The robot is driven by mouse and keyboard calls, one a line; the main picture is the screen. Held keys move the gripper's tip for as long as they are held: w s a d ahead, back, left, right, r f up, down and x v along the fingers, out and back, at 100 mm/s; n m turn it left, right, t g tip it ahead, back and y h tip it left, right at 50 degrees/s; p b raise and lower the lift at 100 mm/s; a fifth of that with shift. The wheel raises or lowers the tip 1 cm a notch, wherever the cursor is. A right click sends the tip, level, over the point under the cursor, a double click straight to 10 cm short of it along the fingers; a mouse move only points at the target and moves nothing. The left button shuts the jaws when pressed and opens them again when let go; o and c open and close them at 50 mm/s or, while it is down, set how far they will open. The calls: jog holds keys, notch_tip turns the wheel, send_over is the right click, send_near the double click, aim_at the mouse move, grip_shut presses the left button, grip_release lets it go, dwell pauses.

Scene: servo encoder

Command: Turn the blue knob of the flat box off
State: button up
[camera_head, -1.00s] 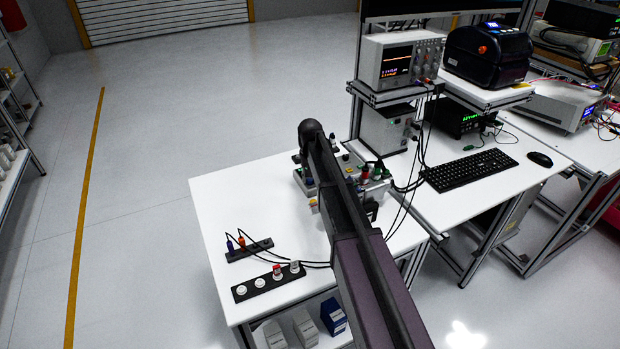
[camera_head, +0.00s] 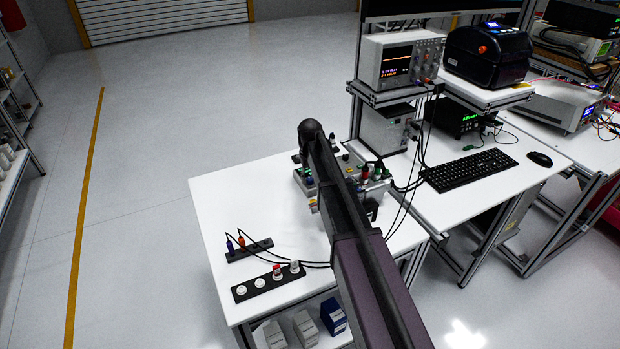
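A low grey box (camera_head: 300,183) with several coloured knobs and buttons on top stands near the back right of the white table. My arm crosses in front of it and hides its middle. A small blue knob (camera_head: 310,181) shows on its left part, just left of my arm. How the knob is turned is too small to tell. My gripper (camera_head: 305,165) seems to be the dark, narrow part hanging down from my arm's far end, over the box's back left, close to the knob. Its fingers are too small and dark to read, and I cannot tell whether it touches anything.
A black strip with blue and orange plugs (camera_head: 250,250) and a strip with round white and red parts (camera_head: 268,282) lie at the table's front. The table's left (camera_head: 235,195) is clear. Cables run right, towards a bench with a keyboard (camera_head: 468,170) and an oscilloscope (camera_head: 400,62).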

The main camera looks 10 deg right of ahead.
aim_at(310, 179)
jog(key=shift+o, duration=0.2)
jog(key=shift+m, duration=0.4)
jog(key=m, duration=1.1)
jog(key=shift+r, duration=0.1)
notch_tip(310, 179, up, 14)
jog(key=p, duration=1.4)
jog(key=s+d+f+n+b, duration=0.1)
jog(key=s+n, duration=0.1)
jog(key=s, duration=0.4)
jog(key=s+d+f+n+b, duration=0.1)
jog(key=s+n, duration=0.1)
jog(key=s, duration=0.4)
jog(key=s+f+n+b, duration=0.2)
jog(key=s+n, duration=0.1)
jog(key=s, duration=0.3)
jog(key=shift+s+d+f, duration=0.1)
jog(key=shift+s+d, duration=0.05)
jog(key=shift+d, duration=0.25)
jog(key=s+f+n+b, duration=0.1)
jog(key=s+f+b, duration=0.2)
jog(key=s+f+n+b, duration=0.1)
jog(key=s+f+b, duration=0.2)
jog(key=s+d+f+n+b, duration=0.1)
jog(key=s+f+b, duration=0.2)
jog(key=s, duration=0.1)
jog(key=shift+s+f+n, duration=0.1)
jog(key=shift+n, duration=0.2)
dwell(0.7)
